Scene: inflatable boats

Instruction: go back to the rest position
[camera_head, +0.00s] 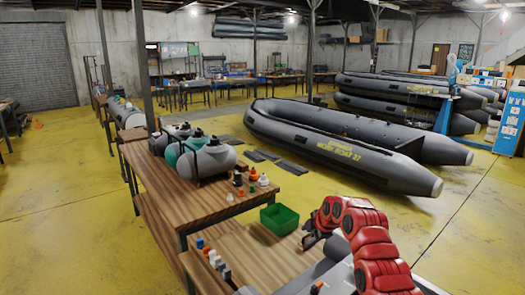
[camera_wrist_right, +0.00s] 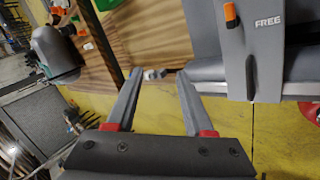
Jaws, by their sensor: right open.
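My right gripper (camera_head: 311,239) shows at the end of my red arm in the head view, just right of a green bin. In the right wrist view the gripper (camera_wrist_right: 159,74) has its two grey fingers spread apart, with nothing held between them. A wooden surface and yellow floor show beyond the fingertips. My left gripper is in neither view.
A large grey inflatable boat (camera_head: 335,140) lies beyond. Yellow floor (camera_head: 60,190) is clear at left.

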